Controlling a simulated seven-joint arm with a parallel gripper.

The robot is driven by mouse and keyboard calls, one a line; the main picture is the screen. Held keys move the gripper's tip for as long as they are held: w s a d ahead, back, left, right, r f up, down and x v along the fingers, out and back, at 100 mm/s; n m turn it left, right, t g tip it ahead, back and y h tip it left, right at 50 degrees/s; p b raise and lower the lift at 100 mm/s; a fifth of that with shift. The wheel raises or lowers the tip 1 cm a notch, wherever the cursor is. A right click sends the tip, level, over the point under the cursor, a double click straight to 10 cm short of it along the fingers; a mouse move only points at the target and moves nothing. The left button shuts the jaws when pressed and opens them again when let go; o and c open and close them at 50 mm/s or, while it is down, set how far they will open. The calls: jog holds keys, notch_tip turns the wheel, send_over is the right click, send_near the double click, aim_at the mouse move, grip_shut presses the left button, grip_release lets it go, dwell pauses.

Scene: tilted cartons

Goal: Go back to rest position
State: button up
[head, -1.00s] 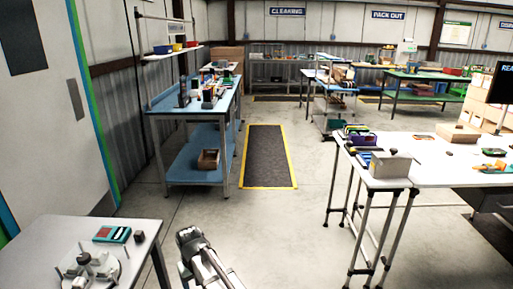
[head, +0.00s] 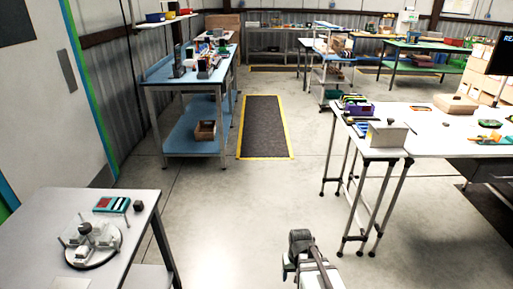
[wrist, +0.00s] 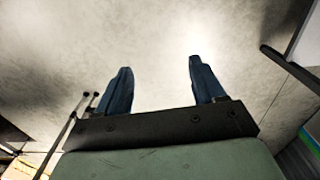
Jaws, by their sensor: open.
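My gripper (wrist: 160,88) shows in the wrist view with its two dark blue fingers well apart. Nothing is between them, and pale concrete floor lies beyond. In the head view my arm rises from the bottom edge, right of centre, over open floor. The fingers cannot be made out there. The arm is between the near left table and the white table on the right, touching neither.
A grey table (head: 142,228) with a round fixture (head: 92,240) stands near left. A white table (head: 430,148) with a grey box (head: 386,134) stands right. A blue workbench (head: 190,132) is behind. The floor (head: 235,215) between is clear.

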jog(key=s+d+f+g, duration=0.1)
jog(key=s+f+g, duration=0.1)
jog(key=s+f, duration=0.5)
jog(key=s+d+f+g, duration=0.1)
jog(key=s+f, duration=0.6)
jog(key=s, duration=0.7)
jog(key=s+d+f+g, duration=0.1)
jog(key=s+f+g, duration=0.2)
jog(key=s+f, duration=0.4)
jog(key=s, duration=0.3)
jog(key=shift+s+f+m+g, duration=0.2)
jog(key=shift+s+m+g, duration=0.1)
jog(key=shift+m+g, duration=0.1)
